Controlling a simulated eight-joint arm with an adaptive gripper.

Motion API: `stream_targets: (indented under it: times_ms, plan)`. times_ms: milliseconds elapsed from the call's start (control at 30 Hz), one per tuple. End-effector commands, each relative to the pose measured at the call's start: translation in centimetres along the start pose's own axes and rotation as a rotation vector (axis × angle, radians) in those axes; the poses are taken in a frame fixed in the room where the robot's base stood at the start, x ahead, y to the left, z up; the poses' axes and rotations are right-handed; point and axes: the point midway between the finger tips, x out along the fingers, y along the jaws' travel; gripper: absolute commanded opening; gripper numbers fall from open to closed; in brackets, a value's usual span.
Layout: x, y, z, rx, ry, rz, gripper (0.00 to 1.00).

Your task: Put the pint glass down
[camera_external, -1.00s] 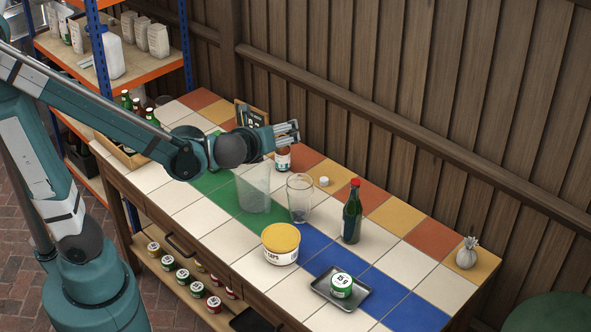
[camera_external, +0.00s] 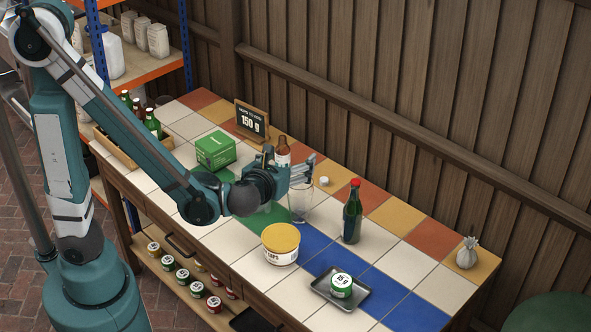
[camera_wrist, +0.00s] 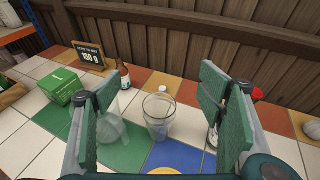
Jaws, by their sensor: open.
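The clear pint glass (camera_external: 301,207) stands upright and empty on the tiled table, near the border of the green and blue tiles. My gripper (camera_external: 306,168) is open and empty, and in the external view it overlaps the upper part of the glass. In the wrist view the pint glass (camera_wrist: 158,117) shows between the two spread green fingers (camera_wrist: 160,88), apart from both. A second clear vessel (camera_wrist: 112,128) stands left of it, partly behind the left finger; my arm mostly hides it in the external view.
A green bottle with a red cap (camera_external: 352,214) stands right of the glass. The yellow-lidded caps tub (camera_external: 281,245) and a tray (camera_external: 323,289) with a green tin are in front. A brown bottle (camera_external: 283,150), green box (camera_external: 215,150) and 150 g sign (camera_external: 251,119) stand farther back.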

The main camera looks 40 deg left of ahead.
Motion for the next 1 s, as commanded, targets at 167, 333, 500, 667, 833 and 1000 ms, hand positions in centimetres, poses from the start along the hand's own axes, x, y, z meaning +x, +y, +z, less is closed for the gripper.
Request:
stream_targets:
  times_ms: [167,333,500,667,833,1000]
  plan:
    - [0.9,-0.1,-2.9,0.000,0.000,0.000,0.68]
    - [1.7,-0.1,-5.5,-0.001,0.000,0.000,0.68]
    - [2.5,-0.1,-7.8,-0.001,0.000,0.000,0.68]
    - [3.0,-0.1,-9.6,-0.001,0.000,0.000,0.68]
    - [3.3,-0.1,-10.7,-0.001,0.000,0.000,0.68]
    - [3.4,0.0,-10.9,-0.001,0.000,0.000,0.68]
